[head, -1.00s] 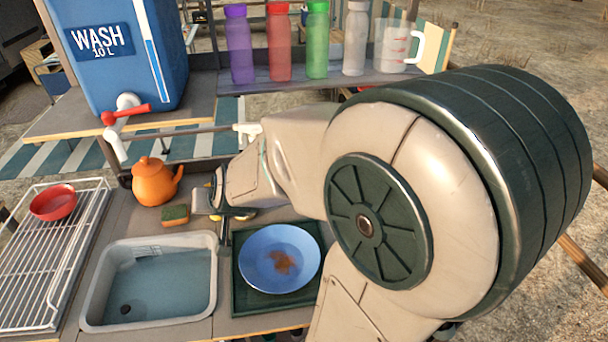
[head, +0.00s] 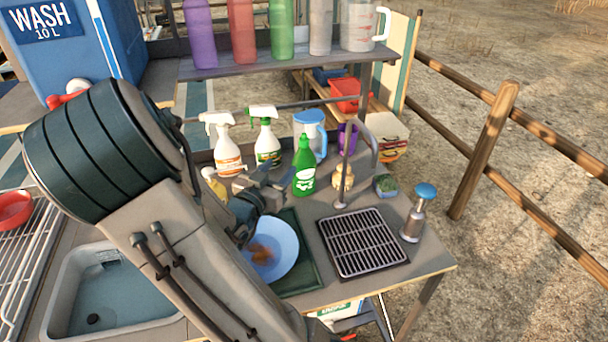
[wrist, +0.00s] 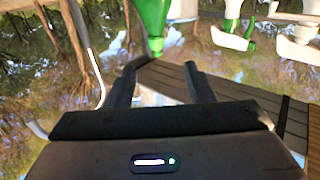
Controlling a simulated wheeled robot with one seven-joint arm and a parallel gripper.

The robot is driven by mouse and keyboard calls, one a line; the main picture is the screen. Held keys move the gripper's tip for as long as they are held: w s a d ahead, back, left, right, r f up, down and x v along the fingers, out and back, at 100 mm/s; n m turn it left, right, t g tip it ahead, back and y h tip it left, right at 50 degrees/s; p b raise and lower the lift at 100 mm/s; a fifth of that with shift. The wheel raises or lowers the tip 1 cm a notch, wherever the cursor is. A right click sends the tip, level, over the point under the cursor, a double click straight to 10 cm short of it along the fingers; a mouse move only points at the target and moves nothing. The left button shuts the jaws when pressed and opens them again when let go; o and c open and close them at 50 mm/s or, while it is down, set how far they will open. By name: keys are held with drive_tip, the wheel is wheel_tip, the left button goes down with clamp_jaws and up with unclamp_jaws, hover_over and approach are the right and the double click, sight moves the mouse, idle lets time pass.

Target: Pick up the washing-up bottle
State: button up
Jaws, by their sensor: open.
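The washing-up bottle (head: 304,172) is green with a pale label. It stands upright at the back of the counter, right of two white spray bottles. My gripper (head: 281,181) is just left of it, with its jaws towards the bottle. In the wrist view, which looks upside down, the green bottle (wrist: 152,20) hangs from the top edge, its narrow cap end near the fingertips. My gripper (wrist: 163,72) is open there with nothing between its fingers. The bottle's lower part is outside the wrist view.
Spray bottles (head: 228,150) stand left of the bottle; a clear jug with a blue lid (head: 310,132) is behind it. A blue plate (head: 285,252) lies in front. A black drain rack (head: 362,243) is at the right.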

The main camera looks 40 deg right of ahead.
sight(302, 144)
drive_tip(key=x, duration=0.8)
drive_tip(key=shift+d+r, duration=0.2)
drive_tip(key=shift+d, duration=0.2)
drive_tip(key=x, duration=0.2)
drive_tip(key=p+x, duration=0.1)
drive_tip(key=x, duration=0.1)
drive_tip(key=shift+s+d+r, duration=0.1)
drive_tip(key=shift+s+d, duration=0.05)
drive_tip(key=shift+s, duration=0.15)
drive_tip(key=shift+w+d, duration=0.25)
drive_tip(key=shift+d, duration=0.2)
clamp_jaws()
